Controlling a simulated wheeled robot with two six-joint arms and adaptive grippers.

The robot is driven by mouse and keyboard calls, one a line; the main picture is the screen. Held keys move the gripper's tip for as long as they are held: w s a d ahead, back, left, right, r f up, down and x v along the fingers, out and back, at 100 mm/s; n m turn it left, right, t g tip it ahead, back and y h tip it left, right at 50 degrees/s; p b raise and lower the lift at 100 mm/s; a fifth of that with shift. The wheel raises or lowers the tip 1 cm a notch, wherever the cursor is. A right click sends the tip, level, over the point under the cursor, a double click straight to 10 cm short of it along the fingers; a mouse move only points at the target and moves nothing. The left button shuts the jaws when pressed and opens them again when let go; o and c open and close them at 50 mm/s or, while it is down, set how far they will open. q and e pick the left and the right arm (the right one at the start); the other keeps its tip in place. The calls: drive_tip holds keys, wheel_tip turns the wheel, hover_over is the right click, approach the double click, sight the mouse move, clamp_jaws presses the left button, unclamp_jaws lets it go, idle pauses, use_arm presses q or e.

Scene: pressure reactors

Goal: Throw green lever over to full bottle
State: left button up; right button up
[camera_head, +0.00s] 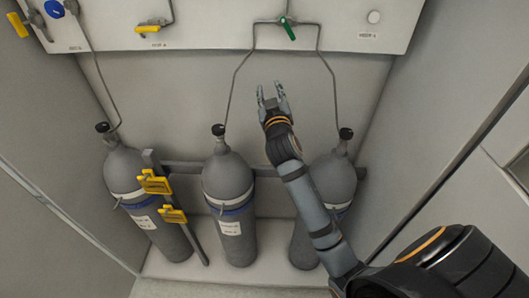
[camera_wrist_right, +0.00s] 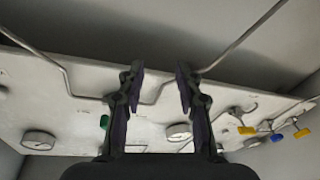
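The green lever (camera_head: 287,28) sits on the white panel at the top, where a pipe branches to two bottles. It also shows in the right wrist view (camera_wrist_right: 104,121), left of the fingers. My right gripper (camera_head: 272,94) is open and empty below the lever, apart from it; its spread fingers show in the wrist view (camera_wrist_right: 158,82). The branch pipes run down to the middle bottle (camera_head: 229,190) and the right bottle (camera_head: 336,178), which my right arm partly covers. The bottle labels are too small to read, so I cannot tell which is full. My left gripper is not in view.
The white panel (camera_head: 225,22) carries a yellow lever (camera_head: 148,29), a blue knob (camera_head: 54,9) and another yellow handle (camera_head: 18,24). A left bottle (camera_head: 140,190) stands by a rail (camera_head: 190,168) with yellow tags (camera_head: 155,182). Thin pipes (camera_head: 238,80) flank my right gripper.

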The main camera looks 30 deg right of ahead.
wheel_tip(320, 180, down, 25)
drive_tip(key=w+n+g+y+p, duration=0.1)
drive_tip(key=n+g+y+p, duration=0.1)
drive_tip(key=g+y, duration=0.1)
drive_tip(key=shift+w+a+f+g, duration=0.15)
drive_tip(key=shift+w+a+g, duration=0.2)
drive_tip(key=shift+g, duration=0.35)
